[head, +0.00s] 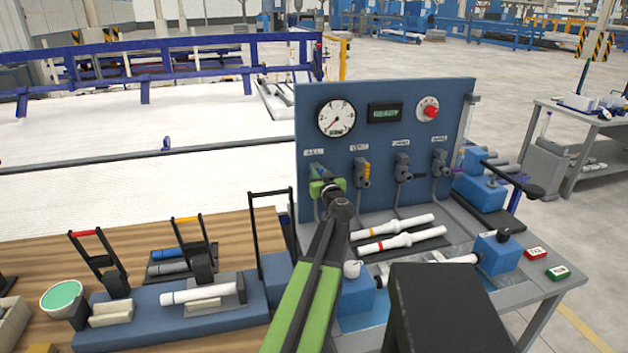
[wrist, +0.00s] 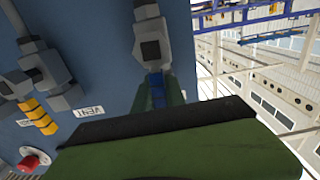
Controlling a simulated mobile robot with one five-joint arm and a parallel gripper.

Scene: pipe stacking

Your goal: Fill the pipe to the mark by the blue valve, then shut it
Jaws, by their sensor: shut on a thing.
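My gripper (head: 327,187) is at the leftmost valve (head: 316,171) on the blue panel, under a label that seems to read FILL. In the wrist view its dark and green fingers (wrist: 160,100) are closed around the valve's handle, and a bit of blue (wrist: 173,92) shows between them. The grey valve body (wrist: 150,40) is above. The handle's exact turn is hidden. A white pipe (head: 452,260) lies between blue end blocks on the bench, partly hidden behind my arm. I cannot make out a mark or water level on it.
The panel (head: 385,125) bears a dial gauge (head: 337,118), a small display (head: 385,112), a red knob (head: 429,108) and other valves, one with a yellow handle (head: 363,172). Two banded white pipes (head: 400,238) lie below. Red (head: 536,253) and green (head: 558,272) buttons sit at the right edge.

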